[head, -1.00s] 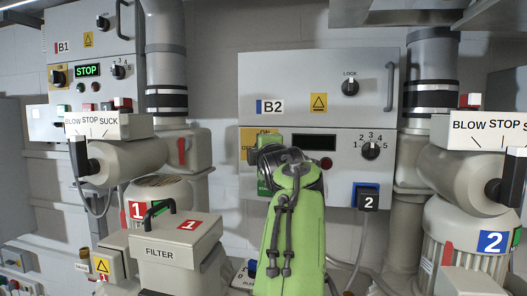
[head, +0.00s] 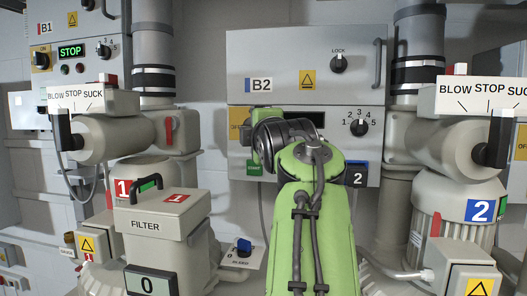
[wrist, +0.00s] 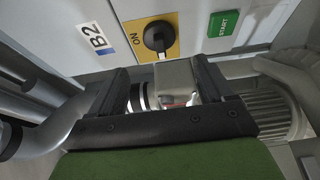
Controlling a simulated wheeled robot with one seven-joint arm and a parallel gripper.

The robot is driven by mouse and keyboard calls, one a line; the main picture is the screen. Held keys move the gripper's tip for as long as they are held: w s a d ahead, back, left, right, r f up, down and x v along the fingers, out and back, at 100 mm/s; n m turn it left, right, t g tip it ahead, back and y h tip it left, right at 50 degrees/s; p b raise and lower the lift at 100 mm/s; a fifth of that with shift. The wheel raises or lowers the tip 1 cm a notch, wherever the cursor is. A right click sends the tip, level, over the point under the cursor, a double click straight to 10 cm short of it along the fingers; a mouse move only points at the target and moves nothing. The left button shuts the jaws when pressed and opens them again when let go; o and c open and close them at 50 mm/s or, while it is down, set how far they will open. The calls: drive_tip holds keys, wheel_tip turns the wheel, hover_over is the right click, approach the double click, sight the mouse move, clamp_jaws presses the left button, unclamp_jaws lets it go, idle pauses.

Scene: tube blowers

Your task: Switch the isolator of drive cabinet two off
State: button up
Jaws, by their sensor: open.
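Drive cabinet two is the grey cabinet marked B2 (head: 290,62), in the middle of the head view. In the wrist view its isolator is a black rotary knob (wrist: 157,37) on a yellow plate (wrist: 138,43), with ON readable beside it. In the head view my arm hides the knob, and only the left edge of the yellow plate (head: 235,122) shows. My gripper (wrist: 161,66) is open and empty, its two dark fingers spread below the knob in the wrist picture. The fingers appear apart from the knob. The knob's exact setting is unclear.
A green START button (wrist: 223,23) is close to the isolator. Cabinet two also has a LOCK knob (head: 339,64), a numbered dial (head: 359,128) and a handle (head: 378,62). The filter box (head: 160,215) stands at left and blower two (head: 455,205) at right.

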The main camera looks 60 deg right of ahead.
drive_tip(key=b+v, duration=0.2)
drive_tip(key=v, duration=0.5)
drive_tip(key=shift+f, duration=0.1)
